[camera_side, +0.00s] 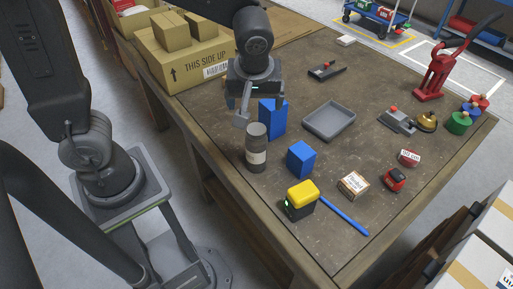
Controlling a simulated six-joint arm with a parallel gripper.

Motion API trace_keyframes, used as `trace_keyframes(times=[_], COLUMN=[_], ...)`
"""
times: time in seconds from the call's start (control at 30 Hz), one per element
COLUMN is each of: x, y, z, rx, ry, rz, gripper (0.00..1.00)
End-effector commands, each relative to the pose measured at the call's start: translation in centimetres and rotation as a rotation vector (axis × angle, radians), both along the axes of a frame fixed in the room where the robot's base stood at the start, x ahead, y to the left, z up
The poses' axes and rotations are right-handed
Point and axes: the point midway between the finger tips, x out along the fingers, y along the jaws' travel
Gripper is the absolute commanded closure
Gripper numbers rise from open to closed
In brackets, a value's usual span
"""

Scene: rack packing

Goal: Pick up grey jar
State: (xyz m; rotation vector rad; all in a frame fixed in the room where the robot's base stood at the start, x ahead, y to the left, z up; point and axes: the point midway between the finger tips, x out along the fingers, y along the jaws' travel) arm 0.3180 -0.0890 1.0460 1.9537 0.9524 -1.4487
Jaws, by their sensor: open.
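The grey jar (256,148) stands upright on the brown table, near its left edge. It is a cylinder with a dark grey top and bottom and a pale band around the middle. My gripper (243,115) is above and slightly behind the jar, pointing down, with its fingers open. It appears apart from the jar, though the exact gap is hard to judge.
A tall blue block (273,118) stands close behind the jar. A shorter blue block (301,160) and a yellow-topped black device (301,200) are to its right. A grey tray (306,124) lies mid-table. Cardboard boxes (185,62) stand at the back left.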

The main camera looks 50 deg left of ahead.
Motion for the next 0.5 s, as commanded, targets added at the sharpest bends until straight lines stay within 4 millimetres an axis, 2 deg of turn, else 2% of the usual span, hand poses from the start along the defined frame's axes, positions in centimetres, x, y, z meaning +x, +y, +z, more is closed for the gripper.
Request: trace_keyframes(times=[0.17,0.5], x=[0.6,1.6], y=[-0.2,1.4], z=[-1.5,-7.4], rx=[0.008,0.008], ry=[0.001,0.003], rz=[0.048,0.048], gripper=[0.10,0.10])
